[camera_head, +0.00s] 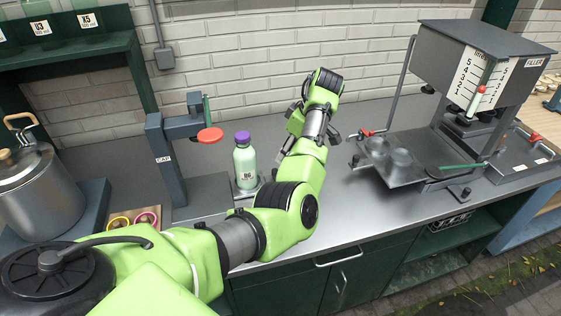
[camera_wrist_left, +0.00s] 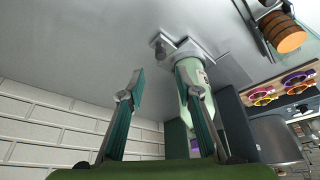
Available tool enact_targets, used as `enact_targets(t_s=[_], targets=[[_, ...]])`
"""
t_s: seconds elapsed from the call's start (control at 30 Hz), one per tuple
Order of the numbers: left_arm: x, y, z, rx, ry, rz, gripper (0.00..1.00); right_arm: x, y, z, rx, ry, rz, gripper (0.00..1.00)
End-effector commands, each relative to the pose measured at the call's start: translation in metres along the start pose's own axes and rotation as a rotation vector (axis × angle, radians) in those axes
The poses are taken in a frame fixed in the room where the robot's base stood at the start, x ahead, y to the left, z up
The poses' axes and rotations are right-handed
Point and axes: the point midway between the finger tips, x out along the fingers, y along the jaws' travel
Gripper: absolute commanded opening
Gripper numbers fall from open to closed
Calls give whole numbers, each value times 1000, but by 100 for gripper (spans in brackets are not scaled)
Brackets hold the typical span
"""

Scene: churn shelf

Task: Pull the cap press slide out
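The cap press (camera_head: 172,160), a dark frame marked CAP with a red disc on its arm, stands left of centre on the counter. A pale green bottle (camera_head: 245,168) with a purple cap stands upright on the slide plate (camera_head: 236,190) at its right side. In the left wrist view the bottle (camera_wrist_left: 190,85) is partly behind one finger, and the slide's small grey end piece (camera_wrist_left: 160,46) shows ahead of the fingers. My left gripper (camera_wrist_left: 161,78) is open and empty, with its fingers apart. My right gripper is out of view.
A filler machine (camera_head: 480,80) with a tray stands at the right of the counter. A steel pot (camera_head: 38,185) and a tray of coloured rings (camera_head: 133,218) are at the left. A brick wall (camera_head: 270,50) closes the back. The counter between the bottle and filler is largely clear.

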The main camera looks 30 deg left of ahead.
Motion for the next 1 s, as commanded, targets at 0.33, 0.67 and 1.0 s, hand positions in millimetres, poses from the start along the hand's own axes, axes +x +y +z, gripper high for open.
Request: enact_targets(t_s=[0.33, 0.67, 1.0], targets=[[-30, 0, 0, 0, 1, 0, 31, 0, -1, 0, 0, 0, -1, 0], [-30, 0, 0, 0, 0, -1, 31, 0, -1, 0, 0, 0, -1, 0], [-55, 0, -11, 0, 0, 0, 31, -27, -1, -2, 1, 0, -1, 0]])
